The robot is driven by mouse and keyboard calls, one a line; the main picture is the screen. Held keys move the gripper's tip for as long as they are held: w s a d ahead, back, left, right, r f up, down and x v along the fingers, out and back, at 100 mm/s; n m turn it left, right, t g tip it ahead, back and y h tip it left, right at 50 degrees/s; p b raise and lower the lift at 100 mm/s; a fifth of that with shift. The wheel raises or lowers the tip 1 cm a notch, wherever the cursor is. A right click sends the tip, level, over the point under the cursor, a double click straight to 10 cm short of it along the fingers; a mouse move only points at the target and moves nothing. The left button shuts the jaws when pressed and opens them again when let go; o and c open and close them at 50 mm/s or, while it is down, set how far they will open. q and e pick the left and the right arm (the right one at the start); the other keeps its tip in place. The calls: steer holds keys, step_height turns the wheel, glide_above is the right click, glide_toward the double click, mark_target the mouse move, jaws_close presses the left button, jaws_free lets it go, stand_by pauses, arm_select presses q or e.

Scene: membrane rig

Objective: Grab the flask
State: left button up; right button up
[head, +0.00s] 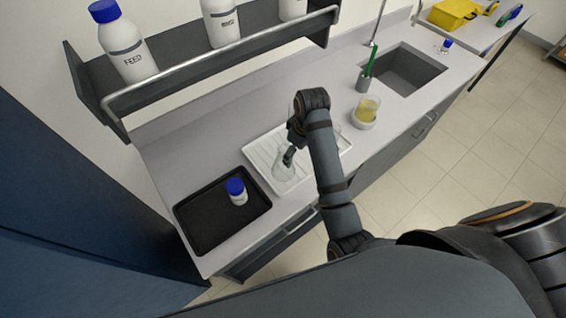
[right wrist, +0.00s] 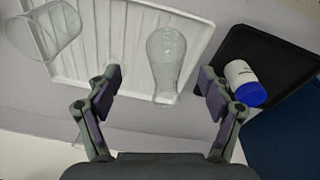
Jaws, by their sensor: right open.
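A clear glass flask (head: 283,166) stands on a white ribbed drying tray (head: 262,157) on the counter. My right gripper (head: 290,155) is above the tray, right by the flask, and partly covers it in the head view. In the right wrist view the flask (right wrist: 166,62) lies between and ahead of the two spread fingers of my right gripper (right wrist: 160,80), and the fingers look apart from it. The gripper is open and empty. My left gripper is not in view.
A black tray (head: 189,216) with a blue-capped white bottle (head: 237,192) sits left of the drying tray. A clear glass beaker (right wrist: 44,32) stands on the drying tray. A shelf (head: 215,57) with bottles overhangs the back.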

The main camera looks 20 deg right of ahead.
mark_target(284, 149)
steer(key=shift+n+g, duration=0.3)
steer(key=shift+n, duration=0.6)
steer(key=w+a, duration=0.1)
steer(key=w+a+b, duration=0.1)
steer(key=w, duration=0.1)
steer(key=shift+a+f+b, duration=0.2)
steer(key=shift+a+b, duration=0.1)
steer(key=shift+a, duration=0.1)
steer(key=shift+w+f+p, duration=0.25)
steer(key=shift+f+p, duration=0.35)
steer(key=shift+f, duration=0.2)
steer(key=shift+a+f, duration=0.1)
steer(key=shift+f, duration=0.1)
steer(key=f, duration=0.1)
steer(key=f+p, duration=0.1)
steer(key=f, duration=0.1)
steer(key=f+p, duration=0.1)
steer(key=shift+w+a+f, duration=0.15)
steer(key=shift+a+f, duration=0.15)
steer(key=shift+f, duration=0.05)
steer(key=shift+w+f, duration=0.1)
steer(key=shift+f, duration=0.2)
steer(key=c, duration=1.3)
steer(key=shift+r, duration=0.1)
steer(key=shift+c, duration=0.2)
